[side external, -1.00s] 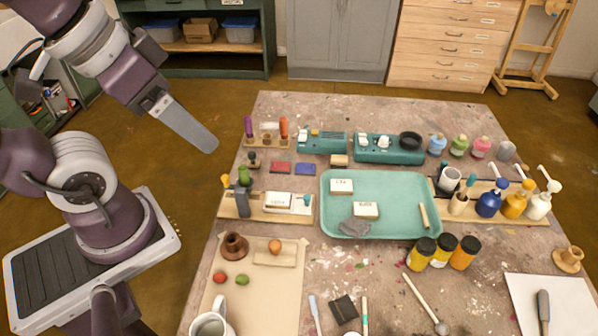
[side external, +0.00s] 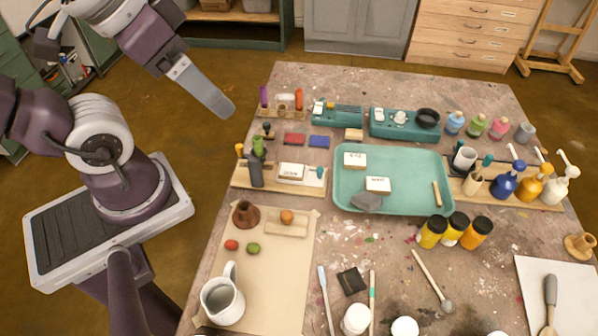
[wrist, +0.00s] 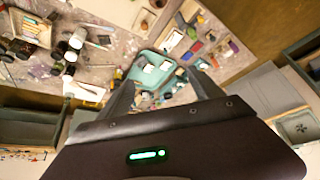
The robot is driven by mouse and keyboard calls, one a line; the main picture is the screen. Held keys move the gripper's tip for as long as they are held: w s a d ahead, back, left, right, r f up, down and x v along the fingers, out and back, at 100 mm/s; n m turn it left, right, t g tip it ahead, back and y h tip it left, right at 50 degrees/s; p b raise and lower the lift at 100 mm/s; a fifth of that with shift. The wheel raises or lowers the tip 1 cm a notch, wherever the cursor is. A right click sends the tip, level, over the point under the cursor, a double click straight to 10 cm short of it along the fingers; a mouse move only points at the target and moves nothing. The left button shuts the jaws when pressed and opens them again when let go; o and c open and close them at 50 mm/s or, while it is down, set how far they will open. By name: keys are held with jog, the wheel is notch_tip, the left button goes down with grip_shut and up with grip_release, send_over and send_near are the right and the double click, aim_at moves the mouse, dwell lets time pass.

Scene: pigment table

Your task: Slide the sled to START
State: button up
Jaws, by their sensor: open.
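A wooden board (side external: 236,183) lies near the table's left edge, with a dark grey upright piece, a white labelled block (side external: 291,172) and a small teal knob (side external: 320,172) on it. I cannot tell for certain which piece is the sled, and I cannot read a START mark. My gripper (side external: 229,111) is in the air beyond the table's left edge, up and left of this board, touching nothing. In the wrist view my gripper (wrist: 161,80) has its two fingers apart, with nothing between them.
A teal tray (side external: 408,205) with white labelled blocks and a grey lump fills the table's middle. Teal boxes (side external: 404,123) stand behind it. Pump bottles (side external: 506,183) are at the right. A white pitcher (side external: 222,301) stands at the front left. Bare tabletop shows at the back.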

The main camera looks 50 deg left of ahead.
jog(key=shift+c, duration=0.2)
jog(key=shift+w, duration=0.15)
jog(key=c, duration=0.3)
jog(key=w, duration=0.3)
jog(key=w+f+g, duration=0.1)
jog(key=w, duration=0.2)
jog(key=w+f+g, duration=0.1)
jog(key=w, duration=0.3)
jog(key=shift+a+f, duration=0.25)
jog(key=c, duration=0.4)
jog(key=g, duration=0.3)
send_over(320, 169)
notch_tip(320, 169, down, 18)
jog(key=shift+c, duration=0.2)
jog(key=shift+g, duration=0.3)
notch_tip(320, 169, down, 13)
jog(key=shift+f, duration=0.1)
jog(key=shift+c, duration=0.2)
grip_shut()
